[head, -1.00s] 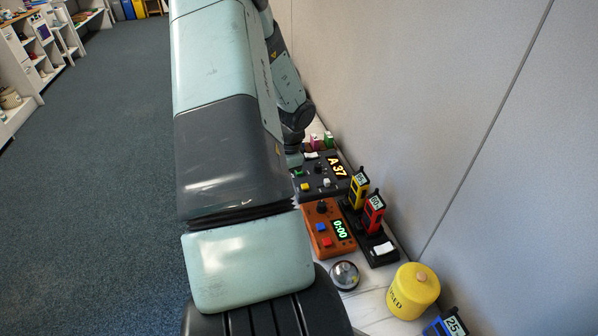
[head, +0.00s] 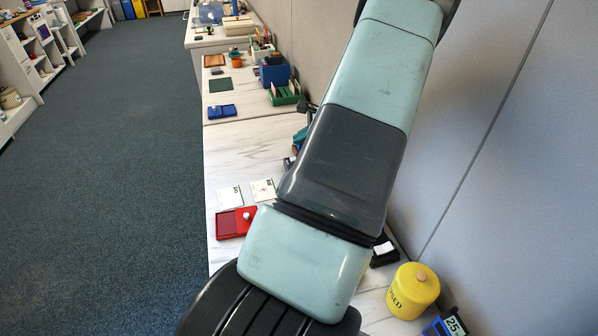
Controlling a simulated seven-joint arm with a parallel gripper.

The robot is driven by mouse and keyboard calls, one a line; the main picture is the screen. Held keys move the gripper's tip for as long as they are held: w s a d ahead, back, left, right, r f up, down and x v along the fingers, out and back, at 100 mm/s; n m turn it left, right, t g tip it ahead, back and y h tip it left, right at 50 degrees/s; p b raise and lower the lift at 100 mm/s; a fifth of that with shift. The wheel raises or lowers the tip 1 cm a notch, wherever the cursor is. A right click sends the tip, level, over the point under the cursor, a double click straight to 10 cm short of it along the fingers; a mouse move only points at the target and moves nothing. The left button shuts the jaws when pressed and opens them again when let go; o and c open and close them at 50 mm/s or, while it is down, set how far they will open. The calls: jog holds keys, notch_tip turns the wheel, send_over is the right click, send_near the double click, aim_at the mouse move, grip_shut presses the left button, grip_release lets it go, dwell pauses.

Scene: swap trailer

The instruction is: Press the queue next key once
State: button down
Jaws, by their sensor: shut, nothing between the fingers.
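The grey queue box with the key on it is not visible in the head view now; my arm covers the place where it stood in the earlier frame. My gripper and its fingertips are also hidden behind my arm. How close the fingers are to any key cannot be seen.
A red tray (head: 229,225) and two white cards, one of them at the left (head: 229,196), lie on the white marbled counter (head: 240,150). A black holder (head: 384,253) shows partly beside my arm. A yellow pot (head: 412,294) and a blue device (head: 450,326) stand near the wall.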

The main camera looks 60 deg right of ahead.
jog(key=shift+f, duration=4.45)
jog(key=shift+f, duration=0.1)
jog(key=shift+f, duration=0.3)
jog(key=shift+f, duration=0.5)
jog(key=shift+r, duration=0.95)
jog(key=shift+r, duration=2.5)
